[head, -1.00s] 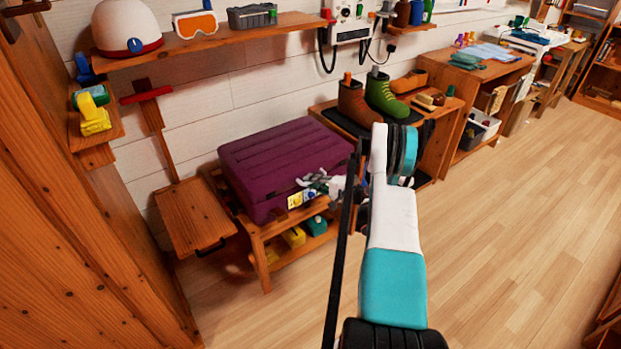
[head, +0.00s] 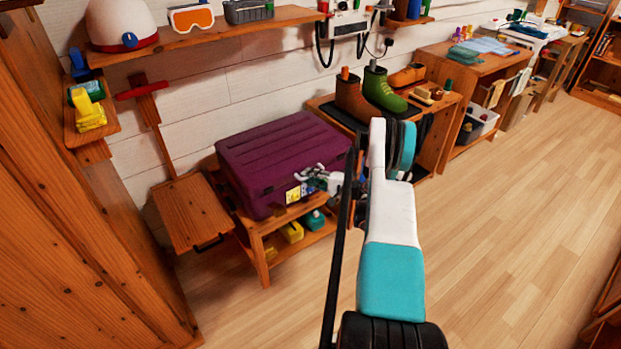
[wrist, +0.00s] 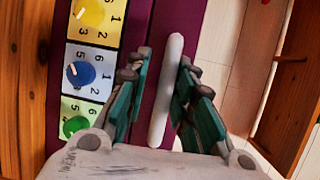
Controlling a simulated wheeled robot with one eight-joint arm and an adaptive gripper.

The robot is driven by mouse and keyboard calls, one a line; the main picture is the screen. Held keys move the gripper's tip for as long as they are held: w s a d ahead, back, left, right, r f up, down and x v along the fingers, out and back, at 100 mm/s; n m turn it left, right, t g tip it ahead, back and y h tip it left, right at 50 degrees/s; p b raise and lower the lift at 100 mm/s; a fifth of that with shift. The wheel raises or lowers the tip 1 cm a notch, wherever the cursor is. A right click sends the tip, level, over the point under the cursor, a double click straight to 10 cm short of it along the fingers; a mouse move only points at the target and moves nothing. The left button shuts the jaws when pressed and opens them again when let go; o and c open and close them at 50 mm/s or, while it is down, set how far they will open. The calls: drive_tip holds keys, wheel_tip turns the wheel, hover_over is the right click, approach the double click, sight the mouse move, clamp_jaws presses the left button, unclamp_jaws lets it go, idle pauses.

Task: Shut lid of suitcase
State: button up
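The purple suitcase (head: 275,155) lies on a low wooden rack in the head view. Its ribbed lid (head: 280,143) looks down on the body, but I cannot tell if it is fully shut. My gripper (head: 312,176) is at its front right side, partly blurred against it. In the wrist view, the open fingers of my gripper (wrist: 163,57) stand on either side of a pale bar-shaped handle (wrist: 160,110) on the purple surface (wrist: 115,35). A gap shows at the left finger; the right fingertip is close to the bar, and I cannot tell if it touches.
Numbered dials, including a blue one (wrist: 80,74), sit left of the handle. A small wooden seat (head: 193,213) is left of the rack (head: 258,240). A boot bench (head: 450,110) stands to the right. The floor (head: 500,240) is clear at right.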

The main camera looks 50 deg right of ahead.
drive_tip(key=v, duration=1.2)
drive_tip(key=shift+w, duration=0.1)
